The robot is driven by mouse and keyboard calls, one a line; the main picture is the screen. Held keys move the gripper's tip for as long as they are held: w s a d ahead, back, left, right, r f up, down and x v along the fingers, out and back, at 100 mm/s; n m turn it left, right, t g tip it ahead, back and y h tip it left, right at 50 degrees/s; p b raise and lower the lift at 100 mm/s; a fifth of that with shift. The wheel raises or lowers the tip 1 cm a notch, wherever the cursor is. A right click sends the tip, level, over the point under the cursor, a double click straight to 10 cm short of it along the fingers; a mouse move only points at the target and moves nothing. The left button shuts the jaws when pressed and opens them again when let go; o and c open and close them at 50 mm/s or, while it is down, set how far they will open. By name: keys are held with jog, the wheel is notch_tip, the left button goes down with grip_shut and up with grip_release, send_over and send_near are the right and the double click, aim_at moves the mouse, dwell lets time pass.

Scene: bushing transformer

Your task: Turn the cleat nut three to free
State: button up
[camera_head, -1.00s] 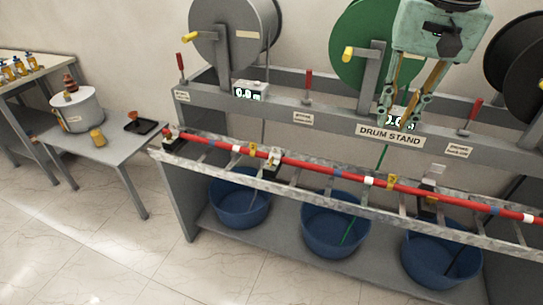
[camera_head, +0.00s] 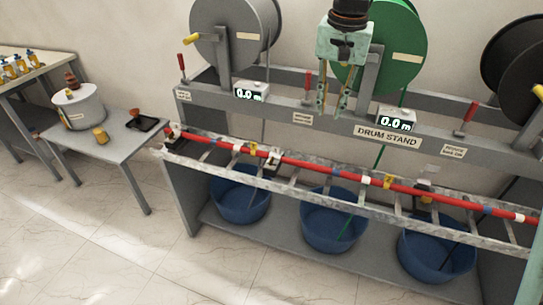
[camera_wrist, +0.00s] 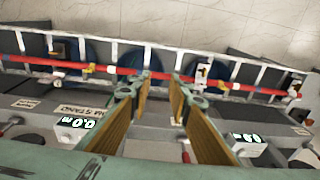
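A red cable (camera_head: 330,173) runs along a grey metal ladder rack (camera_head: 330,199) and is held by several cleats. One cleat (camera_head: 172,140) is at the left end, one (camera_head: 270,162) is left of centre, and one (camera_head: 425,196) is at the right with a pale upright part. The nuts are too small to make out, and I cannot tell which is nut three. In the wrist view the cleats show at the left (camera_wrist: 58,50) and right of centre (camera_wrist: 203,75). My gripper (camera_head: 335,110) is open and empty, pointing down behind the ladder, above it and between two cleats. Its parted fingers (camera_wrist: 160,98) show in the wrist view.
The drum stand (camera_head: 388,137) carries a grey drum (camera_head: 225,35), a green drum (camera_head: 400,50) and a black drum (camera_head: 515,60). Red levers and meters line its beam near my gripper. Blue tubs (camera_head: 333,225) stand below. A side table (camera_head: 120,150) is at left.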

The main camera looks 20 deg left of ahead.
jog(key=w+a+f+p, duration=0.3)
jog(key=w+a+f, duration=0.2)
jog(key=a+f, duration=0.4)
jog(key=g+p, duration=0.1)
jog(key=p, duration=0.1)
send_over(271, 161)
jog(key=w, duration=0.2)
notch_tip(271, 161, down, 9)
jog(key=shift+s+a+f, duration=0.15)
jog(key=shift+s+f, duration=0.05)
jog(key=shift+s, duration=0.05)
jog(key=shift+f, duration=6.85)
grip_shut()
